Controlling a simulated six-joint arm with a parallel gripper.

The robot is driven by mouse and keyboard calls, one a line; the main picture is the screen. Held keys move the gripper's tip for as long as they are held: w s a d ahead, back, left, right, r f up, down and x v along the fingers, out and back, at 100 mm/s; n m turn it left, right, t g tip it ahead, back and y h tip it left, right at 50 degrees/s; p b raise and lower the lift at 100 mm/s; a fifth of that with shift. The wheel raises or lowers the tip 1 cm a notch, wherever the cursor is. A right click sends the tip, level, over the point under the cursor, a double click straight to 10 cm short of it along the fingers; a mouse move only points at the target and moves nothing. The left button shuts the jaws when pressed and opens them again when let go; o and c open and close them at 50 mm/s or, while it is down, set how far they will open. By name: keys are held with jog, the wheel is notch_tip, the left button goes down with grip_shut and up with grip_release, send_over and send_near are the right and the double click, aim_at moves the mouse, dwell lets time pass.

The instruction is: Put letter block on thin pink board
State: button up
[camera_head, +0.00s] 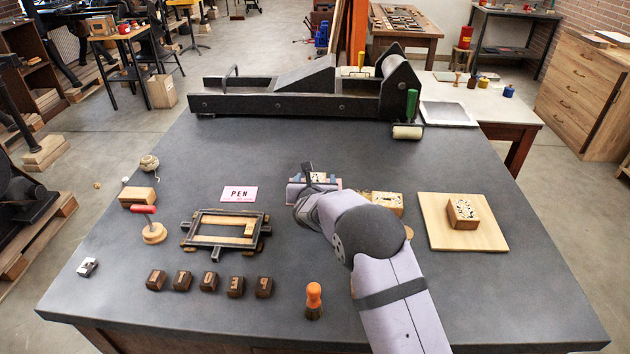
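Several dark brown letter blocks stand in a row at the front left of the table, among them a leftmost block (155,280), a middle block (208,283) and a rightmost block (264,287). A thin pink card marked PEN (239,194) lies flat behind the frame. Another thin pale pink piece (330,182) lies at the middle of the table, partly hidden by my gripper (308,175). My gripper is over or beside that piece, well away from the row of letter blocks. Its fingers are small and partly hidden, so I cannot tell whether they hold anything.
A dark metal frame (187,240) lies left of my arm. A carved wooden block (463,213) sits on a light board (435,235) at right. An orange-topped tool (314,298) stands in front. A long press (290,103) spans the back.

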jog(key=shift+r, duration=0.1)
jog(key=shift+r, duration=0.1)
jog(key=shift+s+r, duration=0.15)
jog(key=shift+s, duration=0.4)
jog(key=b+v, duration=0.3)
jog(key=v, duration=0.8)
jog(key=shift+w, duration=0.1)
